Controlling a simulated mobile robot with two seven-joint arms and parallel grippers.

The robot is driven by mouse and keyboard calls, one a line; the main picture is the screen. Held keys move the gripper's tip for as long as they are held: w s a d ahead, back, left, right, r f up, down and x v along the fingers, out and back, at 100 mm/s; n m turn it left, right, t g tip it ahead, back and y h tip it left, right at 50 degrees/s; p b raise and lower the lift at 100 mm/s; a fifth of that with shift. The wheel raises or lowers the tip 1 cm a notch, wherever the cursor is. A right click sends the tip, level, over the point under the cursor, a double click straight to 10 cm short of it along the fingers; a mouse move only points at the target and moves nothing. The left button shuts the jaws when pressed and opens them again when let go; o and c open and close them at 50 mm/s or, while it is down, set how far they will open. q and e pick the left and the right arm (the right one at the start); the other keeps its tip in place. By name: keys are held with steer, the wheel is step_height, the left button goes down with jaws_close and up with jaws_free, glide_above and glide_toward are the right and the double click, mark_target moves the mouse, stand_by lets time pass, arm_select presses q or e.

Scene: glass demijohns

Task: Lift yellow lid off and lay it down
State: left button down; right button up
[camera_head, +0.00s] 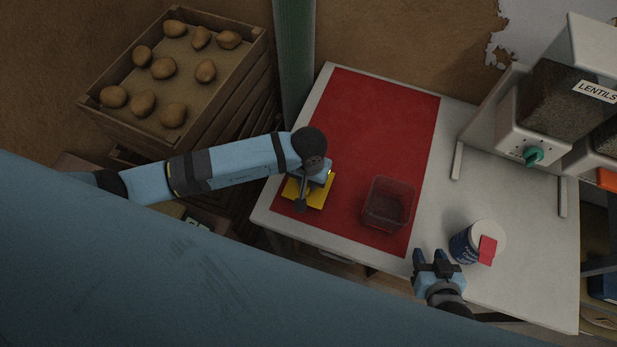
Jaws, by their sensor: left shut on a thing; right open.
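The yellow lid (319,196) is a flat, square-looking piece at the left front of the red mat (383,120). My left gripper (302,198) is shut on it from above and hides its middle. I cannot tell whether the lid touches the mat or hangs just over it. A clear, open-topped square container (389,204) stands on the mat to the right of the lid, apart from it, with no lid on top. My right gripper (434,256) is open and empty at the table's front edge.
A blue and white tub (463,245) with a red tag stands just right of my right gripper. A lentil dispenser (555,100) stands at the back right. A crate of potatoes (128,122) is left of the table (500,205). The mat's back half is clear.

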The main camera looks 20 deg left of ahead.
steer(key=shift+w+r, duration=0.1)
arm_select(q)
steer(key=shift+f+b, duration=0.3)
steer(key=shift+f, duration=0.05)
arm_select(e)
steer(key=shift+f, duration=0.3)
arm_select(q)
steer(key=shift+f+b, duration=0.4)
arm_select(e)
steer(key=shift+f, duration=0.6)
arm_select(q)
steer(key=shift+f, duration=0.3)
arm_select(e)
steer(key=shift+f, duration=0.2)
steer(key=shift+r, duration=0.15)
arm_select(q)
steer(key=c, duration=0.9)
jaws_free()
steer(key=shift+r, duration=0.15)
arm_select(e)
steer(key=shift+a, duration=0.1)
arm_select(q)
step_height(320, 180, up, 14)
steer(key=b, duration=0.2)
steer(key=shift+f, duration=0.2)
arm_select(e)
steer(key=shift+f, duration=0.9)
